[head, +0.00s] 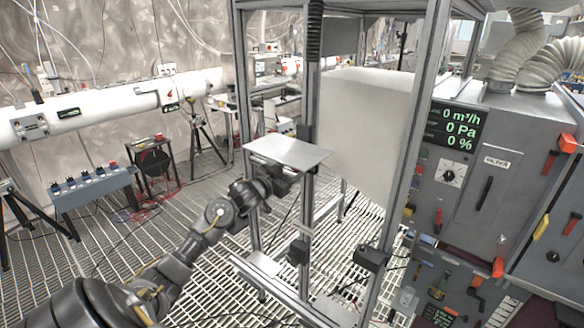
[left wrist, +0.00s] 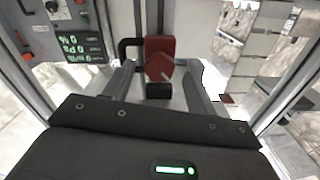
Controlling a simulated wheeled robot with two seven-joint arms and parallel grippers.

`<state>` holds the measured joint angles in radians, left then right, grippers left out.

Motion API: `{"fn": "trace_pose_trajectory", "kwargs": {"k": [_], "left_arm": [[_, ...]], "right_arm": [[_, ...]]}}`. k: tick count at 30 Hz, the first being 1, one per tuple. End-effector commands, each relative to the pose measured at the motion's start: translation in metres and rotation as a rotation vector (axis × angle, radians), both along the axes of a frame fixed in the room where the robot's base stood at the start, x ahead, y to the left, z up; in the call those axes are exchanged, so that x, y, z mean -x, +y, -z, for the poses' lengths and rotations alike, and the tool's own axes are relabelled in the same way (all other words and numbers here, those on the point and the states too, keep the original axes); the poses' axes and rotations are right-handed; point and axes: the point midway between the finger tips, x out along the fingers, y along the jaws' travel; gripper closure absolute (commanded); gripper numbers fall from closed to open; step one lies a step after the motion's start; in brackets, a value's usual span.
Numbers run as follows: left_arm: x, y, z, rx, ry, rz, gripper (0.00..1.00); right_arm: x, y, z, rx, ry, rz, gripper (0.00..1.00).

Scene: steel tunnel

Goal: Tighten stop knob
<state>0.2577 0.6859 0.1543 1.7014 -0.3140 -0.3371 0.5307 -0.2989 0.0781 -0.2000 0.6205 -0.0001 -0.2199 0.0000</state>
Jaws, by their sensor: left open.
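My left gripper (head: 284,180) reaches in from the left toward the frame's upright, just under a flat grey plate. In the left wrist view my left gripper (left wrist: 160,72) is open, one finger on each side of a red knob-like part (left wrist: 158,68). This part sits against a red block (left wrist: 159,45) on a dark upright, with a black piece (left wrist: 158,91) below it. I see gaps beside the red part and cannot tell whether either finger touches it. In the head view the red part is hidden. My right gripper is in neither view.
The flat grey plate (head: 288,152) lies over the gripper. Metal frame posts (head: 399,150) and a large white panel (head: 365,128) stand to the right. A grey cabinet (head: 480,210) with a green readout is farther right. Open grating floor (head: 190,240) lies to the left.

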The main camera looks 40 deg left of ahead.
Motion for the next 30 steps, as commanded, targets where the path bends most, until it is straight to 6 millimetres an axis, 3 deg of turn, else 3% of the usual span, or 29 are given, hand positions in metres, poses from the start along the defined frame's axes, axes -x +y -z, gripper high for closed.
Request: {"fn": "trace_pose_trajectory", "kwargs": {"k": [12, 23, 30], "left_arm": [[-0.0099, -0.0003, 0.0002, 0.000, 0.000, 0.000, 0.44], [-0.0096, -0.0001, 0.0002, 0.000, 0.000, 0.000, 0.88], [-0.0095, 0.0001, 0.0004, -0.027, 0.001, 0.000, 0.88]], "right_arm": [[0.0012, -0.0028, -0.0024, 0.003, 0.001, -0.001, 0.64], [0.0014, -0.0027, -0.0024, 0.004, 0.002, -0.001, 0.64], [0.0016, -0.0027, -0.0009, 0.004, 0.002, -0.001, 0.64]]}}
